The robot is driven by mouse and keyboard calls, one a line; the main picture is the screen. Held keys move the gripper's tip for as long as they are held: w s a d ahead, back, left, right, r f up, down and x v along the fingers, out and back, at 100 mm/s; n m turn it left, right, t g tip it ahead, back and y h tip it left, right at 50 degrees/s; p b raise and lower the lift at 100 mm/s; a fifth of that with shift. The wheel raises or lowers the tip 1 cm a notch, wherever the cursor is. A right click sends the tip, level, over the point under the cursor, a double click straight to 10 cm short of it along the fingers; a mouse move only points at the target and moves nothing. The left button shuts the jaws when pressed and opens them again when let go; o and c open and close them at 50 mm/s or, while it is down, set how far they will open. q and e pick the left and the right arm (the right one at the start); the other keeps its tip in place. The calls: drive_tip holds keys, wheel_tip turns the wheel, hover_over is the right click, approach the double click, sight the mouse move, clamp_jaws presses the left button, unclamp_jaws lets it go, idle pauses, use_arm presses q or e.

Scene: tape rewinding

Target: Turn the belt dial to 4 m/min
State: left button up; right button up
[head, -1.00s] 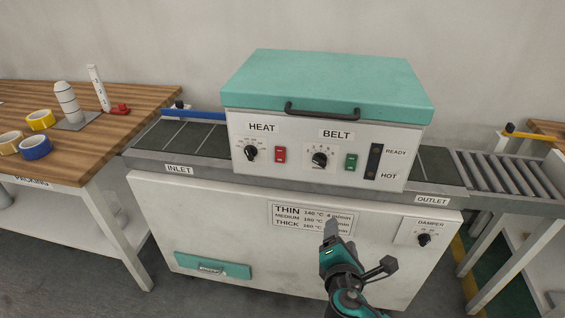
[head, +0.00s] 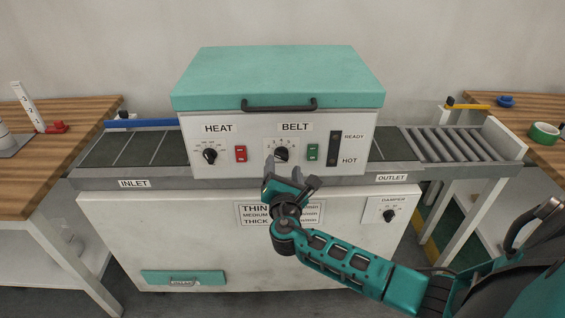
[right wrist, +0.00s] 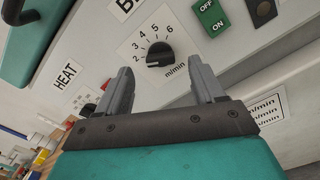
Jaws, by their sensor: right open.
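The belt dial (head: 281,154) is a round black knob on the white front panel, under the BELT label. It also shows in the right wrist view (right wrist: 158,52), with printed numbers from 2 to 6 around it and m/min beside it. A pale mark on the knob lies on its lower-left side, nearest the 2; its exact reading is hard to tell. My right gripper (head: 283,168) is open just below and in front of the dial. In the right wrist view its two fingers (right wrist: 165,80) stand either side of the knob, apart from it, with nothing between them. My left gripper is not in view.
A green switch (head: 313,152) sits just right of the dial. A red switch (head: 241,153) and the heat dial (head: 210,156) are to its left. The lid handle (head: 279,105) juts out above. My right arm partly covers the settings chart (head: 252,214).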

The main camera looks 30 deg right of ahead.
sight(283, 157)
drive_tip(key=shift+x, duration=1.55)
drive_tip(key=c, duration=1.1)
